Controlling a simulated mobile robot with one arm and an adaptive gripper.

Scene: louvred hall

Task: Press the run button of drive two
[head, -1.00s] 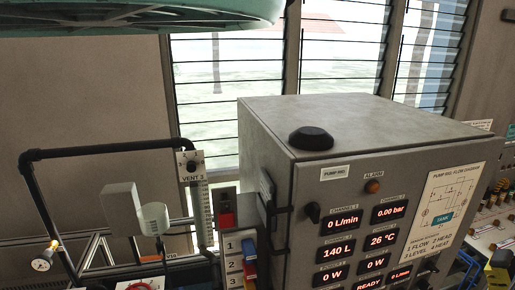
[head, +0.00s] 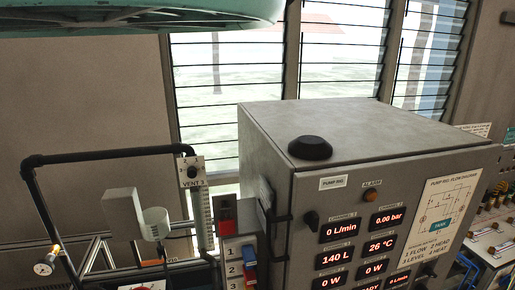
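A grey cabinet labelled PUMP RIG (head: 375,120) stands at centre right in the head view. Its front carries red lit displays (head: 340,229), among them 0 L/min, 0.00 bar, 140 L, 26 °C and 0 W. An orange alarm lamp (head: 369,195) and a black knob (head: 311,221) are above and beside them. The lower front of the cabinet is cut off by the picture's bottom edge. No drive two and no run button can be made out. My gripper is not in view.
A numbered panel (head: 238,262) is beside the cabinet. A bench with connectors (head: 490,240) is at right. A teal round object (head: 140,22) hangs overhead.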

